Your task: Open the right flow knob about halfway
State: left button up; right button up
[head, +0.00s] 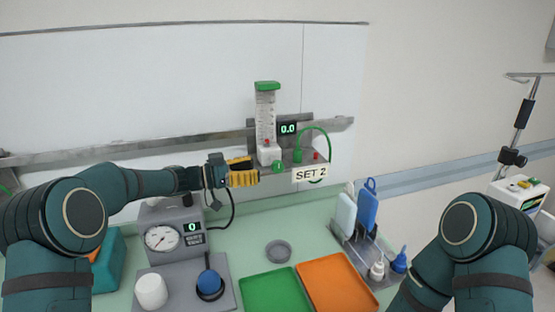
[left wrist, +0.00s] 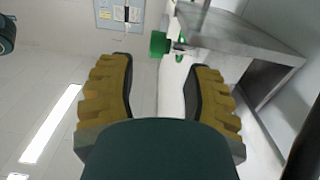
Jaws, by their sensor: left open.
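The green flow knob (head: 278,167) sticks out below the clear flow tube (head: 265,115) with the green top, on the wall rail. The display (head: 288,128) beside it reads 0.0, and a sign (head: 310,174) reads SET 2. My left gripper (head: 258,178) is just left of the knob, apart from it. In the left wrist view its yellow fingers (left wrist: 160,64) are spread with nothing between them. The green knob (left wrist: 157,44) lies just beyond the fingertips, roughly centred between them. My right arm shows at the lower right, but its gripper is out of view.
A green hose (head: 317,130) loops right of the display. Below, the counter holds a gauge unit (head: 163,238), a green tray (head: 275,292), an orange tray (head: 337,284) and a bottle rack (head: 362,263). The air in front of the knob is clear.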

aim_at(272, 167)
pick_arm(q)
jog(key=b+x, duration=0.1)
jog(key=x, duration=0.6)
jog(key=shift+s+d, duration=0.15)
jog(key=shift+d, duration=0.05)
grip_shut()
